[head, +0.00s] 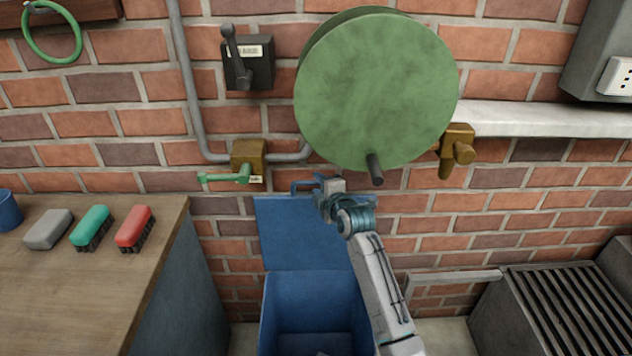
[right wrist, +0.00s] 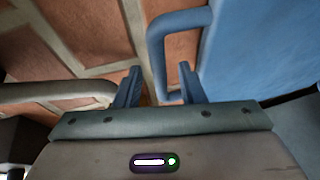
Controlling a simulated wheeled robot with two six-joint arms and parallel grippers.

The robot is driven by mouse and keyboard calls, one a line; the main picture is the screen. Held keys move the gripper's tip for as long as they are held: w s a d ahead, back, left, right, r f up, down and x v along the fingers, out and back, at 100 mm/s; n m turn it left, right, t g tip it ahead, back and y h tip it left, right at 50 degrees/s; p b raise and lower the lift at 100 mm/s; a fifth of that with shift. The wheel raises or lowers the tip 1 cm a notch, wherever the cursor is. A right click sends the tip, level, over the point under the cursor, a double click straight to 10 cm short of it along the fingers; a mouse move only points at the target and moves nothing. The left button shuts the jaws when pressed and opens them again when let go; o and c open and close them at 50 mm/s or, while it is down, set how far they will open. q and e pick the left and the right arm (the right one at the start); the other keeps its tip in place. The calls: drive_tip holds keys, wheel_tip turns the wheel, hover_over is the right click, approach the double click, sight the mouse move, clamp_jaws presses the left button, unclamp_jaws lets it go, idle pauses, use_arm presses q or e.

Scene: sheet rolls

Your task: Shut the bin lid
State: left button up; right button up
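The blue bin (head: 315,300) stands open on the floor. Its blue lid (head: 300,232) is raised, leaning back near the brick wall, and fills the upper right of the right wrist view (right wrist: 260,50). A blue loop handle (head: 303,184) is at the lid's top edge; it also shows in the right wrist view (right wrist: 157,45). My right gripper (head: 324,188) is at the lid's top edge, beside the handle. In the right wrist view its fingers (right wrist: 160,88) are apart, with the handle's near end close to the right finger; contact cannot be told. My left gripper is out of view.
A large green reel (head: 376,90) hangs on the wall just above the gripper. A wooden workbench (head: 90,290) with brushes is at left. A slatted grey unit (head: 560,305) is at right. A valve with a green lever (head: 226,176) is left of the lid.

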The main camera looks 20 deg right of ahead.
drive_tip(key=shift+x, duration=0.8)
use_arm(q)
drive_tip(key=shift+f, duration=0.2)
use_arm(e)
drive_tip(key=shift+w, duration=0.25)
clamp_jaws()
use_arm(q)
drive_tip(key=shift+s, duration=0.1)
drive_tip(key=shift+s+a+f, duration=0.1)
use_arm(e)
drive_tip(key=shift+f, duration=0.1)
